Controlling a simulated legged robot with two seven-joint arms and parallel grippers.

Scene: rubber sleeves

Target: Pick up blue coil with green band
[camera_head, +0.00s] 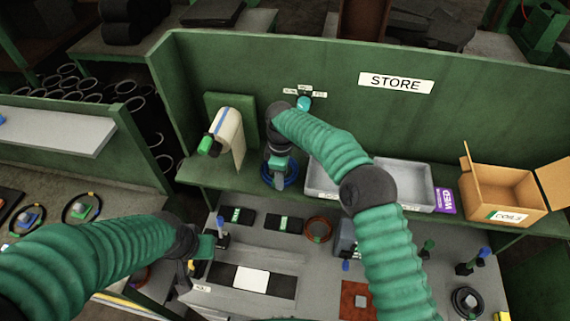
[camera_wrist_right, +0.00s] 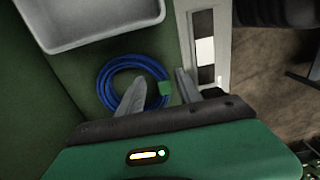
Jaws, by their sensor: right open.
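The blue coil (camera_wrist_right: 104,82) with a green band (camera_wrist_right: 166,88) lies on the green shelf. In the head view the coil (camera_head: 293,177) shows only in part, behind my right gripper (camera_head: 277,178). In the right wrist view my right gripper (camera_wrist_right: 158,77) is open, its two fingers apart over the coil's right side. The green band shows between the fingers. I cannot tell whether the fingers touch the coil. My left gripper (camera_head: 201,262) hangs over the left of the workbench, and its jaws are too small to read.
A grey tray (camera_head: 316,182) stands on the shelf just right of the coil. Farther right is an open cardboard box (camera_head: 500,195) labelled COILS. A paper roll (camera_head: 229,130) hangs on the left. The green back wall (camera_head: 350,85) rises behind.

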